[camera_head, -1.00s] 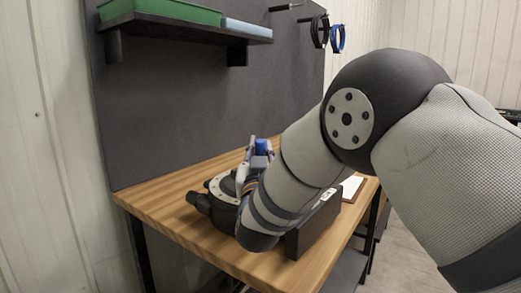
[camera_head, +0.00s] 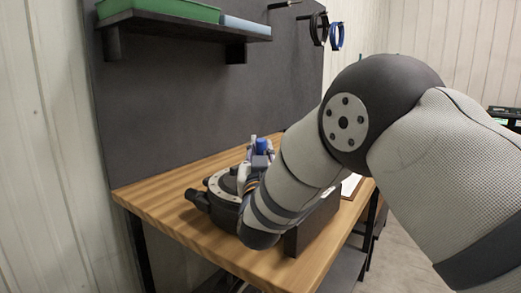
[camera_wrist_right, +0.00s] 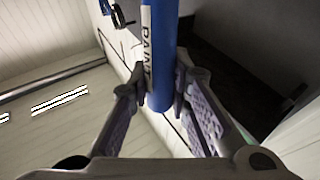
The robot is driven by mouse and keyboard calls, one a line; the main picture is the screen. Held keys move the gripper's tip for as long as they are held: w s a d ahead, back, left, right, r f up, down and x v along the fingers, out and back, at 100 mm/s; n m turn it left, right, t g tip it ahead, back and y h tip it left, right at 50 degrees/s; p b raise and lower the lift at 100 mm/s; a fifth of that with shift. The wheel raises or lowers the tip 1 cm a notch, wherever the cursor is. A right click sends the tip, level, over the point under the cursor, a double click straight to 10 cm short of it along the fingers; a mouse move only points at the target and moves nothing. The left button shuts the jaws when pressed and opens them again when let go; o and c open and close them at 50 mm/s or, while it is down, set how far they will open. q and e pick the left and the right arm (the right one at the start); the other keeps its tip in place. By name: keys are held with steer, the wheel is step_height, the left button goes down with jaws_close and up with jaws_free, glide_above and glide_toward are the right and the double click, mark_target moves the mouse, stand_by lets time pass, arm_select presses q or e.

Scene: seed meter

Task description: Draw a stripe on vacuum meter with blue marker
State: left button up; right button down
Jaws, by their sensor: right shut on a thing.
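The vacuum meter (camera_head: 216,189) is a round black housing with a pale ring on top, and it sits on the wooden workbench (camera_head: 160,205). My right arm hides its right side. My right gripper (camera_head: 262,158) is over the right part of the meter, mostly behind my forearm. In the right wrist view my right gripper (camera_wrist_right: 160,92) is shut on the blue marker (camera_wrist_right: 163,45), which has a white label reading "PAINT". The marker's blue end also shows in the head view (camera_head: 263,146). Its tip is hidden, so contact with the meter cannot be told. My left gripper is not in view.
A dark block (camera_head: 312,226) stands at the bench's front right, beside my forearm. A clipboard with white paper (camera_head: 350,186) lies behind it. A shelf (camera_head: 190,24) with a green bin (camera_head: 160,10) and hanging rings (camera_head: 337,37) are on the dark back panel. The bench's left end is clear.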

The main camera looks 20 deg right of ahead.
steer(key=shift+w+d, duration=0.1)
steer(key=shift+d, duration=0.15)
steer(key=shift+w+d, duration=0.1)
stand_by(0.3)
